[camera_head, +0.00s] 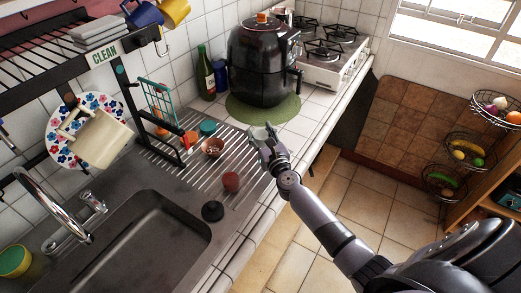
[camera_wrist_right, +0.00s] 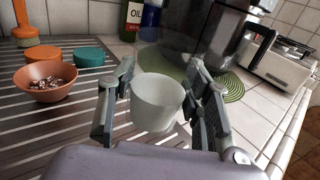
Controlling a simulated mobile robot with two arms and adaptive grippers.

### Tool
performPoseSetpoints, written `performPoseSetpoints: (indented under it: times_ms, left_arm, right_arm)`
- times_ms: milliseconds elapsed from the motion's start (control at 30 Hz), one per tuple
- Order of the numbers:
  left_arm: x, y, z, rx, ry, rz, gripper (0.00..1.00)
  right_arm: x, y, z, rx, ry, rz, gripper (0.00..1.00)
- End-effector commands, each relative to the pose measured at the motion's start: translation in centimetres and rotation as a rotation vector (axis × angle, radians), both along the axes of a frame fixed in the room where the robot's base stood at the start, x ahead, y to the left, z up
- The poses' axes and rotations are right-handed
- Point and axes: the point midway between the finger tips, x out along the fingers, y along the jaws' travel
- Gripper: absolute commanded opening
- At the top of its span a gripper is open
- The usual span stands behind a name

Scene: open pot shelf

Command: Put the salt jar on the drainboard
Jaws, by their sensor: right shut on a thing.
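My right gripper (camera_head: 263,143) is shut on a small pale, translucent jar (camera_head: 259,133), which I take to be the salt jar. In the right wrist view the jar (camera_wrist_right: 157,103) sits upright between the two fingers (camera_wrist_right: 160,78), with no label showing. The ridged metal drainboard (camera_head: 190,174) lies beside the sink. The gripper and jar are near its right edge, close to the green mat. In the wrist view the drainboard (camera_wrist_right: 60,130) spreads to the left of and behind the jar. I cannot tell whether the jar's base touches anything. My left gripper is not in view.
A black air fryer (camera_head: 262,65) stands on a green mat (camera_head: 285,108). Bare drainboard shows between the items.

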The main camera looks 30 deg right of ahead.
Motion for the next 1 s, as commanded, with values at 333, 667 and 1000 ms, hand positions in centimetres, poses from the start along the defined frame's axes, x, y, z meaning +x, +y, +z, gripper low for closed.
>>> performPoseSetpoints:
  times_ms: [333,667,1000]
  left_arm:
    - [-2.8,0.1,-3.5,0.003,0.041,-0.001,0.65]
    - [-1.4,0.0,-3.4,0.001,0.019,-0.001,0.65]
    - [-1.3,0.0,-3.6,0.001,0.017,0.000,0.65]
  right_arm:
    - [0.1,-0.1,-4.1,-0.003,-0.002,0.000,0.12]
    - [0.0,-0.1,-4.2,0.000,-0.003,-0.001,0.12]
    - [0.0,0.0,-4.6,0.000,-0.001,0.000,0.58]
